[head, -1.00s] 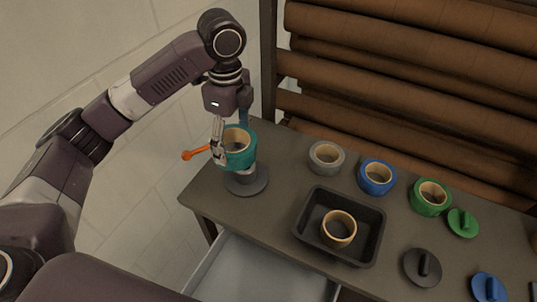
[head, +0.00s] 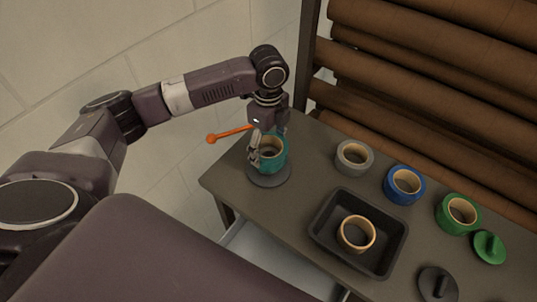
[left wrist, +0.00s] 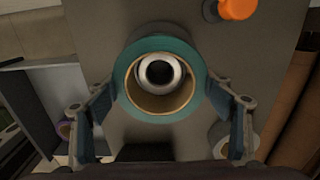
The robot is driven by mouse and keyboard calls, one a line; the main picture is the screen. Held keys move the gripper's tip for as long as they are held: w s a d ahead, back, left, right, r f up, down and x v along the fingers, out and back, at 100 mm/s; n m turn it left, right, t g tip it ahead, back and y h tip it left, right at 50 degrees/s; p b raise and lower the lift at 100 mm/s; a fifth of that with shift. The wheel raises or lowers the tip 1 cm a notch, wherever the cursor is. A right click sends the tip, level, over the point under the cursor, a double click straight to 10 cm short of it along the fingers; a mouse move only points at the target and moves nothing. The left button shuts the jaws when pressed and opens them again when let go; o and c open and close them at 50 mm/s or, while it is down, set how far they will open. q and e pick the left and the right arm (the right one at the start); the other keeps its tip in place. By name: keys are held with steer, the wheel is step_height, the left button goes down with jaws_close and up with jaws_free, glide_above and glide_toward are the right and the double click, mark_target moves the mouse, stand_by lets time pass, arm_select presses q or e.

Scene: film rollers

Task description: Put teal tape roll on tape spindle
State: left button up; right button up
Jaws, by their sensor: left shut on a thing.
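The teal tape roll (head: 279,160) is upright in the head view, low over the round dark base of the tape spindle (head: 270,180). My left gripper (head: 267,147) is shut on the roll, with its fingers on opposite sides. In the left wrist view the teal roll (left wrist: 136,58) sits between the fingers (left wrist: 160,112). The spindle's pale post top (left wrist: 160,72) shows inside the roll's core, toward the upper side of the hole. The roll is around the post; I cannot tell whether it touches the base. My right gripper is not in view.
An orange-handled lever (head: 229,134) sticks out left of the spindle. Grey (head: 354,157), blue (head: 404,185) and green (head: 459,213) rolls stand to the right. Brown rolls (head: 430,90) are stacked behind.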

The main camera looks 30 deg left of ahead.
mark_target(268, 156)
arm_select(q)
step_height(268, 156, down, 5)
steer(key=shift+r, duration=0.2)
steer(key=shift+f, duration=0.1)
steer(key=o, duration=1.4)
steer(key=shift+f, duration=0.1)
steer(key=shift+c, duration=0.2)
step_height(268, 156, up, 12)
steer(key=b, duration=0.1)
steer(key=shift+r, duration=0.2)
